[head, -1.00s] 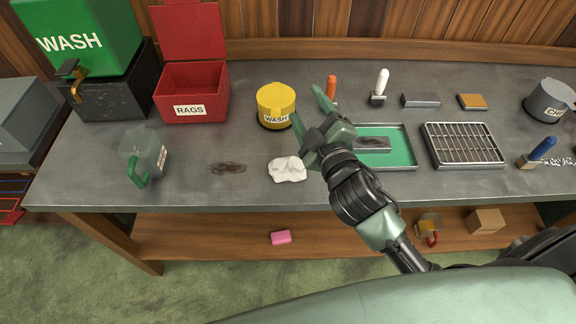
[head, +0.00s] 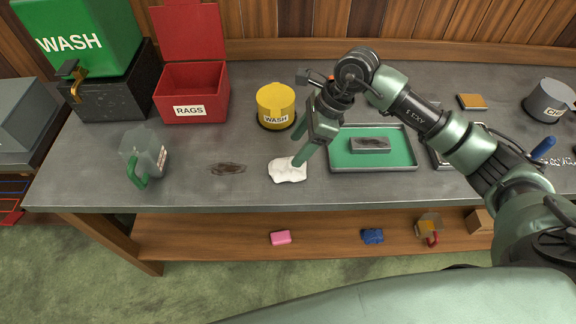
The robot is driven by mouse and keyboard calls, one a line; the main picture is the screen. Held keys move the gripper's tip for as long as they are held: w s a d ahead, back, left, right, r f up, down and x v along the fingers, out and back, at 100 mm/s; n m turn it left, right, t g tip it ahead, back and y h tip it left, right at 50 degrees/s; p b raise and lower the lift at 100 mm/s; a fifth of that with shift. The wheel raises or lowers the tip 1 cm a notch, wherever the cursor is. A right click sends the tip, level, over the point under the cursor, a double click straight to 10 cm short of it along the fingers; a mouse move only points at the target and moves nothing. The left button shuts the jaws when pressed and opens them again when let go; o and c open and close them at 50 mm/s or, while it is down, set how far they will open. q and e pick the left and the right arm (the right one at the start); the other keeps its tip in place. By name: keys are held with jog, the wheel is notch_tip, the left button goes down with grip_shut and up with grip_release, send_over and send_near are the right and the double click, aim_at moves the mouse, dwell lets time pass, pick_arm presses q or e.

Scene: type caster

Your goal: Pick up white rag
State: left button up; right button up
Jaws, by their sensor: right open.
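The white rag (head: 286,171) lies crumpled on the grey workbench, left of the green tray. My right gripper (head: 299,158) points down at the rag from the upper right, with its fingers apart. One green fingertip is at the rag's right edge; I cannot tell whether it touches. Nothing is held. My left gripper is not in view.
A yellow wash pot (head: 275,104) stands just behind the rag. A green tray (head: 345,158) holding a grey block is to the right. A dark stain (head: 228,168) and a clear jug (head: 142,154) are left. An open red rags bin (head: 192,95) stands at back left.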

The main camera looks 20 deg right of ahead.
aim_at(290, 160)
jog(key=shift+d+f+h, duration=0.25)
jog(key=shift+d+h, duration=0.05)
jog(key=shift+d, duration=0.15)
jog(key=shift+p+x, duration=0.4)
jog(key=shift+x, duration=0.5)
jog(key=p+x, duration=0.2)
jog(key=x, duration=0.2)
jog(key=shift+w+a+f, duration=0.1)
jog(key=shift+a+f, duration=0.05)
jog(key=shift+a, duration=0.1)
jog(key=shift+w+a+f, duration=0.1)
jog(key=shift+a+f, duration=0.05)
jog(key=shift+f, duration=0.45)
grip_shut()
